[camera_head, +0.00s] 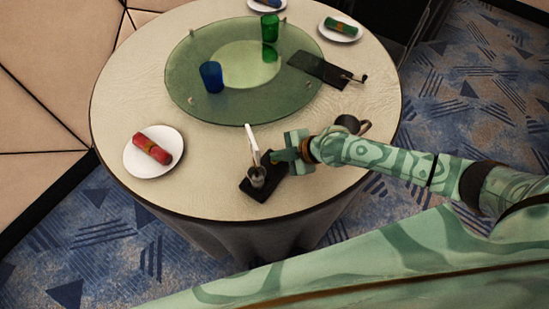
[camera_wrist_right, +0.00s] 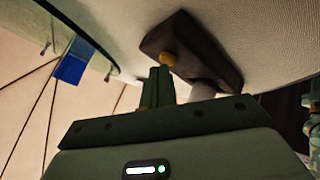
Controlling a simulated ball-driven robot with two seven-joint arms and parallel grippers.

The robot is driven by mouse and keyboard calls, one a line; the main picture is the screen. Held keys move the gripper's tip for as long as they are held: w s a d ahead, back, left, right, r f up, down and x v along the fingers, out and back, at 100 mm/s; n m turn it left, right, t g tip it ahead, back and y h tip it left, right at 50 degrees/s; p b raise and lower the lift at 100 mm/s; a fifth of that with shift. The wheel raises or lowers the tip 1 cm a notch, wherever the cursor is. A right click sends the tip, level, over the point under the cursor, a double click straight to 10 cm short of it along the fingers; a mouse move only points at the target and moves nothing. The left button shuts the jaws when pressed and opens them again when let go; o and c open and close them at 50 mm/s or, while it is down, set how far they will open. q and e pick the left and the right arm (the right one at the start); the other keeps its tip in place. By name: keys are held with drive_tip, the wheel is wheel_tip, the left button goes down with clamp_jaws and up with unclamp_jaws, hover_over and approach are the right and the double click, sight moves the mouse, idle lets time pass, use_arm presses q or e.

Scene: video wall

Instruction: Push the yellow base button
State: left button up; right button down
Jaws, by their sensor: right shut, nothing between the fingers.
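The yellow button (camera_wrist_right: 169,59) is a small round knob on a dark rectangular base (camera_wrist_right: 190,42) in the right wrist view. In the head view the dark base (camera_head: 257,190) lies near the table's front edge, with a small metallic cup-like part and a white upright piece (camera_head: 252,142) above it. I cannot make out the button there. My right gripper (camera_head: 274,157) is shut and empty, just right of the white piece. In the wrist view its fingertips (camera_wrist_right: 160,72) are right by the button; I cannot tell whether they touch. My left gripper is not in view.
A round table (camera_head: 120,100) carries a green glass turntable (camera_head: 185,60) with a blue glass (camera_head: 211,77) and a green glass (camera_head: 270,28). A plate (camera_head: 133,157) with a red napkin roll is at left. A dark mug (camera_head: 347,123) is behind my right arm.

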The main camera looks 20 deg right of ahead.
idle(0.3)
drive_tip(key=shift+r+p, duration=0.4)
drive_tip(key=shift+r, duration=0.05)
wheel_tip(320, 180, up, 6)
drive_tip(key=p, duration=0.5)
drive_tip(key=shift+f, duration=0.1)
